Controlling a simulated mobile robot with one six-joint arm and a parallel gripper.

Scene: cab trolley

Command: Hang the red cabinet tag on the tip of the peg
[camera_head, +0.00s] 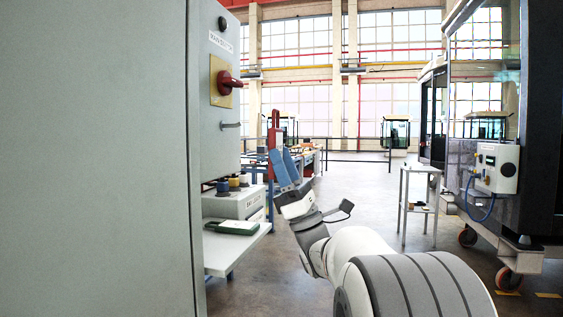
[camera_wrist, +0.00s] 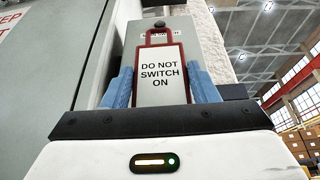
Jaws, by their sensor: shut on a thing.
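The red tag (camera_head: 273,131) stands roughly upright in my gripper (camera_head: 283,166). It is seen nearly edge-on in the head view. In the wrist view the tag (camera_wrist: 161,76) shows a white face reading "DO NOT SWITCH ON" and a red loop at its top. The blue fingers of my gripper (camera_wrist: 163,88) are shut on its lower sides. A short grey peg (camera_head: 231,125) sticks out of the grey cabinet's front, below the red rotary switch (camera_head: 226,83). The tag is right of the peg's tip, apart from it in the head view. The peg cannot be made out in the wrist view.
The grey cabinet (camera_head: 95,150) fills the left. Below the peg, a shelf (camera_head: 228,250) carries a green device (camera_head: 231,227) and a grey box with knobs (camera_head: 233,204). A small trolley (camera_head: 418,168) and a cab stand on the right. The floor between is open.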

